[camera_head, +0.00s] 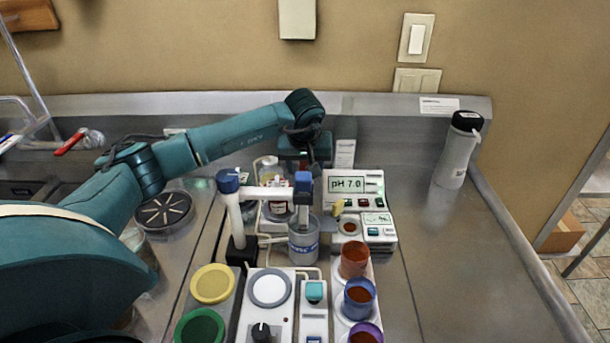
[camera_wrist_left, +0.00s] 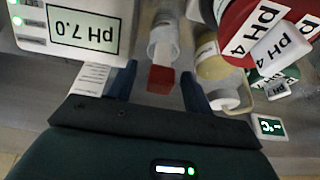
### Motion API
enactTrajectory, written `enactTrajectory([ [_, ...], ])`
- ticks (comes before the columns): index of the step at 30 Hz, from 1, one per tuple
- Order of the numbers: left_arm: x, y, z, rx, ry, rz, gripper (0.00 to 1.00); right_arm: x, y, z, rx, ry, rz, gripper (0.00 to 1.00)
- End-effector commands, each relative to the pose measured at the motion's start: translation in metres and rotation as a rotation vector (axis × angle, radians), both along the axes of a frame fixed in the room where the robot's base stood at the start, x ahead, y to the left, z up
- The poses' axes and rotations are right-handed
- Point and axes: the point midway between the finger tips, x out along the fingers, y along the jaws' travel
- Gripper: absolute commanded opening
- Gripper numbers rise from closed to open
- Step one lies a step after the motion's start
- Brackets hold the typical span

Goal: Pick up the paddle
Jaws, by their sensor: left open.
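No paddle can be made out for certain. In the left wrist view a red block-like end (camera_wrist_left: 160,80) shows below a pale round holder (camera_wrist_left: 163,42); it may be the paddle's handle, but I cannot tell. My left gripper (camera_wrist_left: 159,76) is open, with one dark finger on each side of the red end in that view. The meter also shows upside down in the wrist view (camera_wrist_left: 40,42). My right gripper is not in view.
A white bottle (camera_head: 457,155) stands at right. The counter between meter and bottle is clear.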

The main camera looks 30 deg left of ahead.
Motion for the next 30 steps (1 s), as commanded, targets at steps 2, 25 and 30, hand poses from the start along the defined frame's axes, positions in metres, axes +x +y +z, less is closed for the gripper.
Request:
enactTrajectory([
  [2,0.000,0.000,0.000,0.000,0.000,0.000,0.50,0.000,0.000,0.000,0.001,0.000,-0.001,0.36],
  [25,0.000,0.000,0.001,-0.001,-0.002,0.001,0.03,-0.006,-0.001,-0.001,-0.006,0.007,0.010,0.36],
  [30,0.001,0.000,0.015,-0.001,-0.004,0.002,0.03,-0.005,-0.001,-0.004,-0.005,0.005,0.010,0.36],
])
